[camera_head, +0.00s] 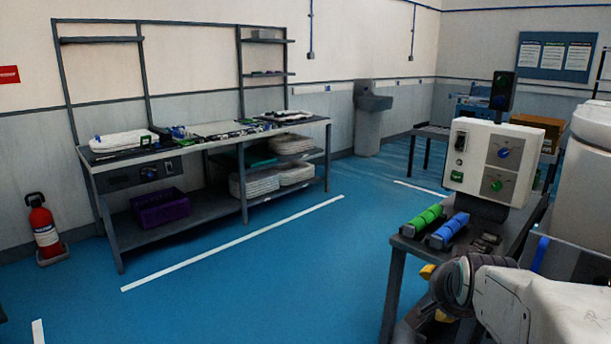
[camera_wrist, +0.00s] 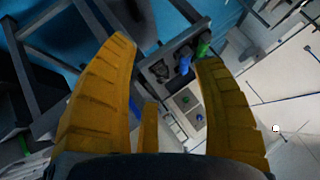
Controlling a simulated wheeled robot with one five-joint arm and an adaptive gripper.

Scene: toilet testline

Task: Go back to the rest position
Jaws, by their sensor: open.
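In the head view my arm is at the lower right, and only small yellow parts of the gripper (camera_head: 428,272) show behind the wrist, beside the right-hand table. The wrist view is tilted and looks past the fingers towards the table with the test box.
A green cylinder (camera_head: 423,220) and a blue cylinder (camera_head: 449,229) lie near the table's edge, beside a white test box (camera_head: 493,160) with knobs. A long workbench (camera_head: 215,143) stands along the left wall. Blue floor (camera_head: 290,270) between them is clear.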

